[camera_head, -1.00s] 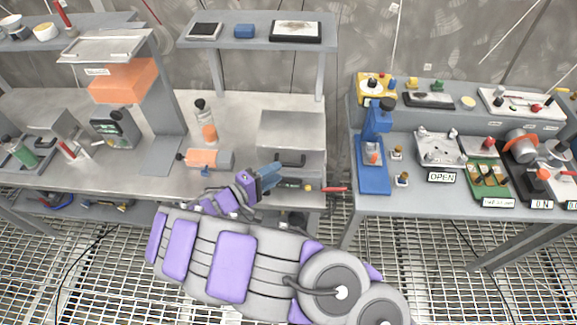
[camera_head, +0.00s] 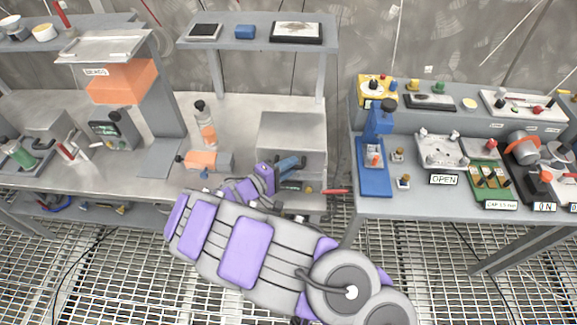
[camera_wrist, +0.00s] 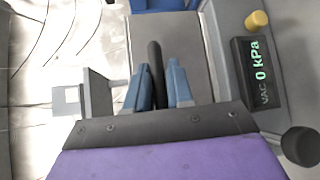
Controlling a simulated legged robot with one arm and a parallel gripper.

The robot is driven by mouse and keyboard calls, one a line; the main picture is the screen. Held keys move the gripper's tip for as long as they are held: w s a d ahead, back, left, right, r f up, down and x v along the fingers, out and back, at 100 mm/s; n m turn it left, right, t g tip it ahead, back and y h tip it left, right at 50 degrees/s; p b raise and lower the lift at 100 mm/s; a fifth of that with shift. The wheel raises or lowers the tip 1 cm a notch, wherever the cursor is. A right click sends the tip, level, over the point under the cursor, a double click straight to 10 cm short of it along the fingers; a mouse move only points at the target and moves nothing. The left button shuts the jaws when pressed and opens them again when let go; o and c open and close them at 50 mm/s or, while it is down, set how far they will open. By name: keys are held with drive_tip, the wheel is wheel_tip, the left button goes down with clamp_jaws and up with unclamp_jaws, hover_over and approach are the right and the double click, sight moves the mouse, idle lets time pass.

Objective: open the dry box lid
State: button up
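The dry box appears to be the grey metal box (camera_head: 291,135) at the right end of the left bench. Its lid looks closed. A dark bar handle (camera_wrist: 155,60) on its front shows in the wrist view. My gripper (camera_head: 292,163) is at the box's front, by the handle. In the wrist view its two blue fingers (camera_wrist: 160,75) stand apart, with the handle between them. A narrow gap shows, so they do not look clamped. My arm hides part of the box's lower front.
A display reading "VAC 0 kPa" (camera_wrist: 258,72), a yellow knob (camera_wrist: 256,20) and a dark knob (camera_wrist: 301,146) are beside the handle. A second bench (camera_head: 430,205) stands right, across a gap.

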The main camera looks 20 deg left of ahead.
drive_tip(key=shift+f, duration=0.1)
clamp_jaws()
